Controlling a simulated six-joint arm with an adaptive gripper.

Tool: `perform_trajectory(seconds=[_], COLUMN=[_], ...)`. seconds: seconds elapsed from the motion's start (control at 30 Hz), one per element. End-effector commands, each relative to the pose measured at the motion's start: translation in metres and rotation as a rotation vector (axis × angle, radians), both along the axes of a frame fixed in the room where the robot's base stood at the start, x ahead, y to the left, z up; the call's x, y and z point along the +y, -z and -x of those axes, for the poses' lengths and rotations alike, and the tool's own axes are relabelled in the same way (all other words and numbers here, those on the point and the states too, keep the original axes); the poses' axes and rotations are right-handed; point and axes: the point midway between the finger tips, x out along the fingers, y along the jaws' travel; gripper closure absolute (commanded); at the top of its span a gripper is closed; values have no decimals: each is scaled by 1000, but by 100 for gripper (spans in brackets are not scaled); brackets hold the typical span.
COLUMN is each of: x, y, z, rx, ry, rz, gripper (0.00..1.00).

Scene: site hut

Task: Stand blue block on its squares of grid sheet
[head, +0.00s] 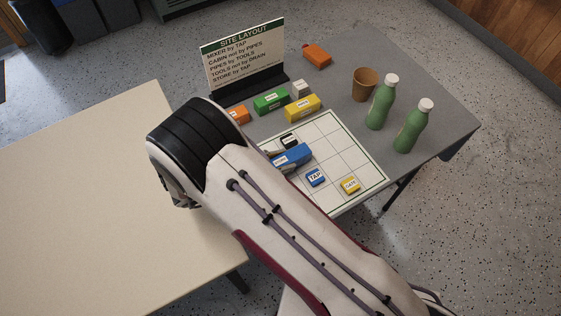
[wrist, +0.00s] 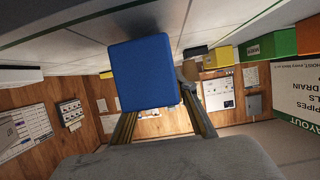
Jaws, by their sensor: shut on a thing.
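The long blue block (head: 291,156) is at the left part of the white grid sheet (head: 346,166) in the head view, label up. My gripper is shut on the blue block, which fills the middle of the wrist view (wrist: 144,74). My arm hides most of the gripper and the sheet's near left part in the head view. Whether the block touches the sheet cannot be told. A small blue TAP block (head: 315,177) and a yellow GATE block (head: 350,185) lie on the sheet's near squares. A small black-and-white block (head: 289,141) is just behind the blue block.
Green (head: 270,102), yellow (head: 303,107), orange (head: 238,115) and white (head: 300,89) blocks stand behind the sheet, before the SITE LAYOUT sign (head: 243,58). A brown cup (head: 365,84) and two green bottles (head: 380,103) (head: 412,127) stand right. An orange object (head: 317,56) lies at the back.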

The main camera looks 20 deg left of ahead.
Motion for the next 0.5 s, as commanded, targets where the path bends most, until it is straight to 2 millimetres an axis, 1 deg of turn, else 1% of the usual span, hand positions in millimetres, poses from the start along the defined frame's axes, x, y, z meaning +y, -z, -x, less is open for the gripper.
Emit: perform_trajectory(seconds=[0.13, 0.5], x=[0, 0], y=[8, 9], z=[0, 0], rx=[-1, -1], ry=[0, 0], rz=[0, 0], gripper=[98, 98])
